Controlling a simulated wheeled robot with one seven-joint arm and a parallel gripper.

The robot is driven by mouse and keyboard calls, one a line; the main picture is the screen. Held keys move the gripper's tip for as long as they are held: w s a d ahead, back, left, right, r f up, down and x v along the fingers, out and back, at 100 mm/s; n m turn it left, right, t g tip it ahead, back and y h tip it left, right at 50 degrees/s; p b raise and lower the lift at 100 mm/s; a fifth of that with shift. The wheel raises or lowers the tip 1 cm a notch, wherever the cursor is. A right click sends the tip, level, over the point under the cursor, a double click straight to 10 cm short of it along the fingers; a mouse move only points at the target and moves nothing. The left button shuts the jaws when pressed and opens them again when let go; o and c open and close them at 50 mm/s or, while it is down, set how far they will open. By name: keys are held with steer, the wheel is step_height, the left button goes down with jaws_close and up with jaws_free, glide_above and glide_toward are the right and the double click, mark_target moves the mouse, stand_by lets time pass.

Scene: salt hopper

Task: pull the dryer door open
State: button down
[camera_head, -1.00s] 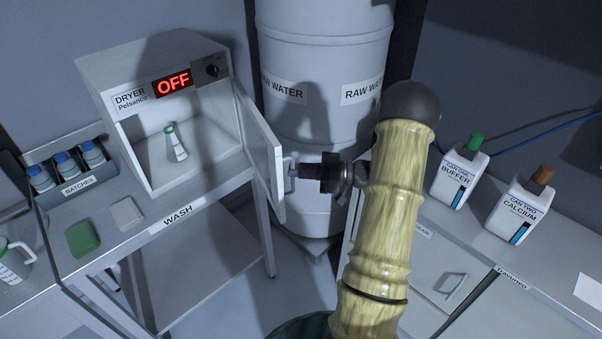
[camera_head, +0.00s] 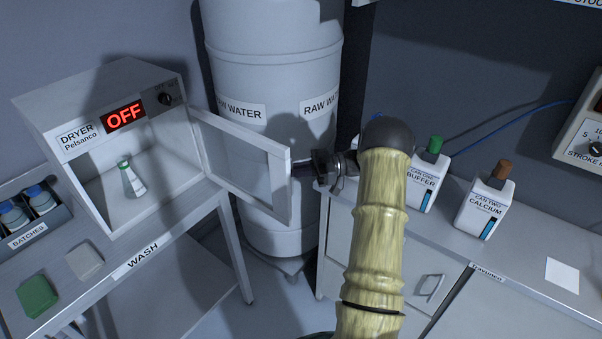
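The dryer (camera_head: 62,98) stands on the wash bench at the left, with its display reading OFF. Its door (camera_head: 243,165) is wide open, hinged on the dryer's right side and swung out toward the right. My gripper (camera_head: 304,170) is at the door's free edge, on the outer side where the handle is. The door edge hides most of the fingers and the handle; the gripper appears shut on the handle. A flask with a green cap (camera_head: 131,180) stands inside the open dryer.
The buffer can (camera_head: 425,180) and calcium can (camera_head: 483,205) stand on the right counter, near my arm. A batches rack (camera_head: 35,235), a green block (camera_head: 37,295) and a pale block (camera_head: 84,262) are at the left.

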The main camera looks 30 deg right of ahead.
steer(key=shift+w+a, duration=0.25)
steer(key=shift+w, duration=0.1)
steer(key=c, duration=1.6)
jaws_free()
steer(key=shift+w+a+f, duration=0.1)
steer(key=shift+w+a, duration=0.05)
steer(key=shift+o, duration=0.6)
steer(key=shift+w+a+f, duration=0.15)
steer(key=shift+w+f, duration=0.05)
steer(key=shift+w, duration=0.1)
steer(key=shift+s+d, duration=0.25)
steer(key=shift+d, duration=0.05)
steer(key=b+v, duration=0.2)
steer(key=v, duration=0.5)
steer(key=shift+d, duration=0.3)
